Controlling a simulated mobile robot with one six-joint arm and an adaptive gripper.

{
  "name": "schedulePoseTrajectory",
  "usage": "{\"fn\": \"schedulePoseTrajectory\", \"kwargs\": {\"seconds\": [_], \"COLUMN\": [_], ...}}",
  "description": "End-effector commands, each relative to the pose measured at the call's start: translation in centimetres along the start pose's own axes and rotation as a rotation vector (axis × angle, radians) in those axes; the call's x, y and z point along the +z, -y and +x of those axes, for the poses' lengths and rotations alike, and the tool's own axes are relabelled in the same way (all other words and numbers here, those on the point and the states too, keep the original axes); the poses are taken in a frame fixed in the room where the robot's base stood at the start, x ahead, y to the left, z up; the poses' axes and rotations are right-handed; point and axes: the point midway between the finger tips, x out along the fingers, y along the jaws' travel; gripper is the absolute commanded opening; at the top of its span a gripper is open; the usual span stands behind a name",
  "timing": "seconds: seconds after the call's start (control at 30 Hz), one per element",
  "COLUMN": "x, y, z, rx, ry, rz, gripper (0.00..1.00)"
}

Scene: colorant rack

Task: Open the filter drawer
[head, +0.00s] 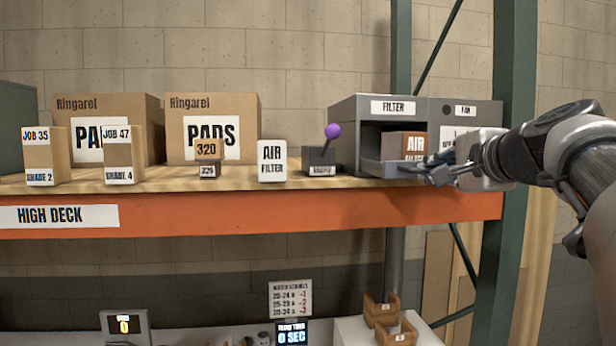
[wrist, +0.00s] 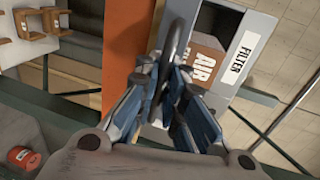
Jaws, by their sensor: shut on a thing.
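The grey filter cabinet (head: 342,120) stands at the right of the high deck, with a white FILTER label (head: 394,107) above its opening. The low grey front of the filter drawer (head: 385,169) juts out of the opening, so the drawer is at least partly open. A brown AIR FILTER box (head: 398,141) sits inside; it also shows in the wrist view (wrist: 207,58). My gripper (head: 432,172) is at the right part of the drawer front. In the wrist view its fingers (wrist: 174,76) are closed around a dark handle (wrist: 180,30), partly hidden by the fingers.
A FAN unit (head: 466,108) adjoins the cabinet on the right, partly behind my gripper. A purple-knobbed lever (head: 332,132) and a white AIR FILTER box (head: 272,161) stand to the left. A green upright post (head: 508,60) rises close to my arm. The orange beam (head: 250,209) edges the deck.

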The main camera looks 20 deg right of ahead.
Motion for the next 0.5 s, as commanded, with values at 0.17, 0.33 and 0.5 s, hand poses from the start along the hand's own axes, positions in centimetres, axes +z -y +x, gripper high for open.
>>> {"fn": "schedulePoseTrajectory", "kwargs": {"seconds": [0.17,0.33,0.5], "x": [-0.1,0.0,0.0], "y": [-0.3,-0.2,-0.2], "z": [-2.0,-2.1,-2.1], "rx": [-0.003,-0.002,-0.004], "ry": [-0.005,-0.003,-0.003], "rz": [-0.001,-0.001,-0.001], "gripper": [0.0,0.0,0.09]}}
